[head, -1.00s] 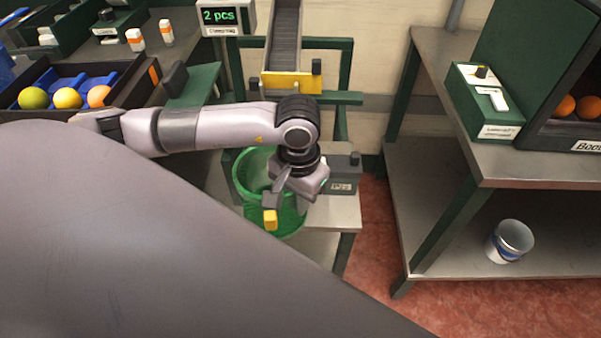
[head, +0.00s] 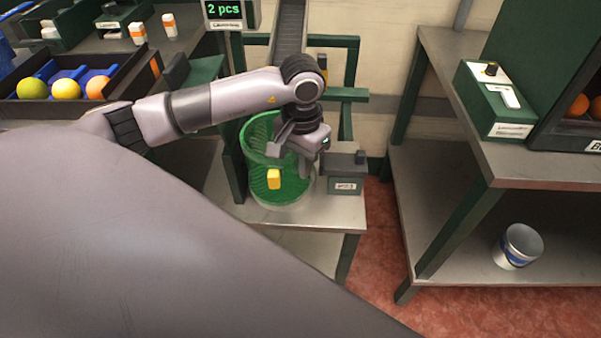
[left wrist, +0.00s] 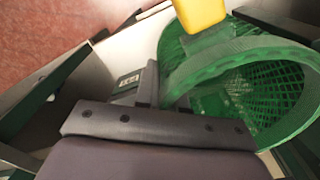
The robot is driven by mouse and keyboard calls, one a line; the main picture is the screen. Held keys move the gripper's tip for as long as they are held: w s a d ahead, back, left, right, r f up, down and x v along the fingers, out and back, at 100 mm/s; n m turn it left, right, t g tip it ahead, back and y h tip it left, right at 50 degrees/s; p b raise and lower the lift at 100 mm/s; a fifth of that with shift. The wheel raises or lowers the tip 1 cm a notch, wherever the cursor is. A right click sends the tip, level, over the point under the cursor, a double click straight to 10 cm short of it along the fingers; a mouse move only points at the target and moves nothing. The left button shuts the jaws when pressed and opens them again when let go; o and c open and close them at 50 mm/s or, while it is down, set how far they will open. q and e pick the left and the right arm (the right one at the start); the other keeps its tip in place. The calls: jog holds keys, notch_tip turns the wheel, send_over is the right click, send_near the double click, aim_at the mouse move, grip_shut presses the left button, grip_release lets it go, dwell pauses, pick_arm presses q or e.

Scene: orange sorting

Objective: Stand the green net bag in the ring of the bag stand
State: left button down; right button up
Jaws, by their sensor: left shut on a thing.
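The green net bag (head: 259,152) is open at the top and looks roughly upright, with a yellow tag (head: 274,179) on its near side. My left gripper (head: 286,150) is shut on the bag's rim at its right side. The left wrist view shows the bag's open mouth and mesh wall (left wrist: 275,90), with the yellow tag (left wrist: 200,12) at the top. A pale round edge (head: 283,213), perhaps the stand's ring, shows around the bag's bottom. I cannot tell whether the bag rests inside it. My right gripper is out of view.
A grey box (head: 346,182) stands close right of the bag on a metal table (head: 340,212). A chute (head: 289,30) comes down behind. A tray of fruit (head: 15,112) is at left. A shelf unit (head: 437,172) with a white bucket (head: 518,246) is at right, across open red floor.

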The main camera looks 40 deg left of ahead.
pick_arm(q)
jog(key=w+a+f+b, duration=0.1)
jog(key=w+f+b, duration=0.1)
jog(key=w, duration=0.1)
jog(key=w+a+f+b, duration=0.1)
jog(key=shift+w+a+f, duration=0.2)
jog(key=shift+a+f, duration=0.05)
jog(key=shift+a, duration=0.1)
jog(key=shift+f+b, duration=0.85)
jog(key=shift+b, duration=0.1)
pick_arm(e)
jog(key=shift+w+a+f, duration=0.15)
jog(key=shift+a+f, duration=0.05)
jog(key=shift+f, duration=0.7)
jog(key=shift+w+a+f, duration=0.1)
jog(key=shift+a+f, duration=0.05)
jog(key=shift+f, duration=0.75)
pick_arm(q)
jog(key=shift+b, duration=0.3)
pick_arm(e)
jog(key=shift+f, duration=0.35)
pick_arm(q)
jog(key=c, duration=1.1)
grip_release()
jog(key=shift+c, duration=0.2)
jog(key=shift+r, duration=0.15)
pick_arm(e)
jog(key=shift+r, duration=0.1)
